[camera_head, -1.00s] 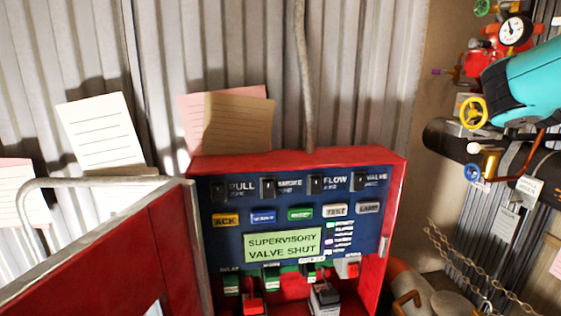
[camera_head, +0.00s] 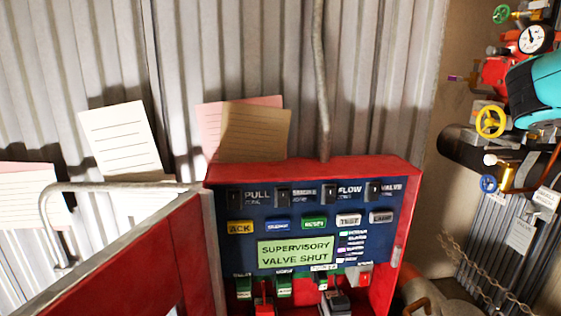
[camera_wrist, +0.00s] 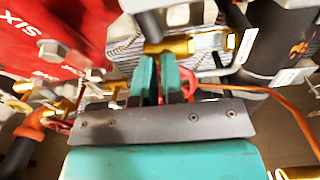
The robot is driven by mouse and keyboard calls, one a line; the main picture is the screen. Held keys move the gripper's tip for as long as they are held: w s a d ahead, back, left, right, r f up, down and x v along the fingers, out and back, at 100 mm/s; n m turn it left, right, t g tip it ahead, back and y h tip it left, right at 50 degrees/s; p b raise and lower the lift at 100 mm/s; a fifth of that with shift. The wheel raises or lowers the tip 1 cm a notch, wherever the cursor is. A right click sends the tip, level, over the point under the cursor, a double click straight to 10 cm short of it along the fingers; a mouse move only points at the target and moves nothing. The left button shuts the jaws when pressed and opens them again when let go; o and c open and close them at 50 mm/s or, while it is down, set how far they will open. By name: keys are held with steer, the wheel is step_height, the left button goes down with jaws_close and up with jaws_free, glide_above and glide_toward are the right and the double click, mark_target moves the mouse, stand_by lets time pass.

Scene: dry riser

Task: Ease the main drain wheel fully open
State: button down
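Several valve wheels show on the pipework at the right of the head view: a yellow wheel (camera_head: 490,122), a blue wheel (camera_head: 488,184) and a green wheel (camera_head: 501,14). None bears a readable label, so I cannot tell which is the main drain wheel. In the wrist view my gripper (camera_wrist: 158,82) points at the pipework, its two fingers close together with a narrow gap. A red wheel or ring (camera_wrist: 188,80) is partly hidden behind the fingers. I cannot tell whether they touch it. The gripper tips do not show clearly in the head view.
A red alarm panel (camera_head: 412,190) reads "SUPERVISORY VALVE SHUT". A pressure gauge (camera_head: 535,39) sits above the pipework. Chains (camera_head: 470,268) hang below it. In the wrist view, a red housing (camera_wrist: 50,30), brass fittings (camera_wrist: 185,42) and a copper tube (camera_wrist: 285,100) crowd the gripper.

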steer(key=shift+s+d+r, duration=0.2)
steer(key=shift+r, duration=0.3)
steer(key=shift+r+p, duration=0.35)
steer(key=shift+p, duration=0.25)
steer(key=shift+w+r+p, duration=0.15)
steer(key=shift+r+p, duration=0.2)
steer(key=shift+p, duration=0.1)
